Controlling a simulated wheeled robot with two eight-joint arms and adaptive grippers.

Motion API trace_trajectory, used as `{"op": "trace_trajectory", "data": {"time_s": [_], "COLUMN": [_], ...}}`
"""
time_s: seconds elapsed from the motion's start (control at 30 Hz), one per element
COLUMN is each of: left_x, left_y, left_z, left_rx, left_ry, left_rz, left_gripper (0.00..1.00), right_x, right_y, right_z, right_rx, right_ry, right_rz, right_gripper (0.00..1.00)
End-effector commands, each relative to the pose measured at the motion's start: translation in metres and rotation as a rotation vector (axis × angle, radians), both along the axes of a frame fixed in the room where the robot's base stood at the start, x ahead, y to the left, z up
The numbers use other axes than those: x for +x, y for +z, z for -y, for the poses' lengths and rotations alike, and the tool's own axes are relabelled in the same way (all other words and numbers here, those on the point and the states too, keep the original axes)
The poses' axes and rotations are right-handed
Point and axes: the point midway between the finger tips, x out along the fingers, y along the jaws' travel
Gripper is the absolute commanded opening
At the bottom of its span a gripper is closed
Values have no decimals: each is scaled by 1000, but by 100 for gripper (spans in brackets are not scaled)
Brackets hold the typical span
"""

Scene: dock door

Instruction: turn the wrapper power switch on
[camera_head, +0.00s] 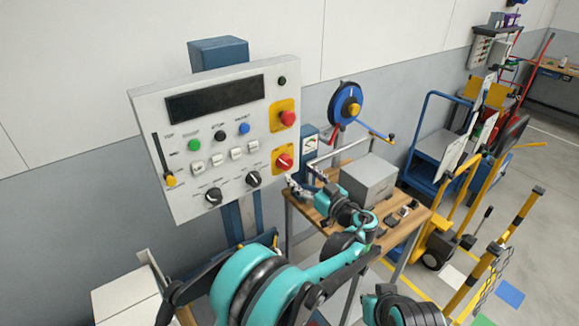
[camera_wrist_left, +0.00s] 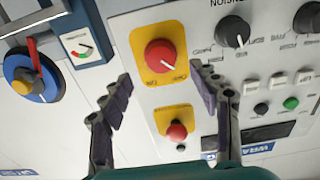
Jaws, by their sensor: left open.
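The wrapper power switch (camera_head: 283,161) is a red rotary knob on a yellow plate at the lower right of the grey control panel (camera_head: 215,135). In the left wrist view the red knob (camera_wrist_left: 160,56) sits between and beyond the fingertips, with a white mark pointing to its lower right. I cannot read its labels surely. My left gripper (camera_head: 298,186) is open and empty, just in front of and below the switch in the head view. Its spread fingers (camera_wrist_left: 160,80) show in the wrist view, apart from the knob. My right gripper is not in view.
A red push button (camera_head: 287,118) on another yellow plate sits above the switch. Black knobs (camera_head: 253,179), coloured buttons and a slider (camera_head: 171,181) share the panel.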

Motion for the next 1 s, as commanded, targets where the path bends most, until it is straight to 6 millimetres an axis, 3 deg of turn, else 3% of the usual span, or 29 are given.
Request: {"op": "trace_trajectory", "data": {"time_s": [0.33, 0.7, 0.77, 0.9, 1.0], "left_x": [43, 51, 51, 51, 51], "left_y": [-1, 0, 0, 0, 0], "left_z": [-33, -38, -38, -38, -38], "left_rx": [0, 0, 0, 0, 0], "left_ry": [2, 1, 1, 1, 1], "left_rz": [-3, -4, -4, -4, -4], "left_gripper": [62, 62, 51, 14, 11], "right_x": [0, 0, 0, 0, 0], "right_y": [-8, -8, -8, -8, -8], "right_z": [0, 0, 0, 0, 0], "right_rx": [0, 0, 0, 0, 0], "right_ry": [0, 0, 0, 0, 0], "right_rz": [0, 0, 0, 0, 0], "right_gripper": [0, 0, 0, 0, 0]}}
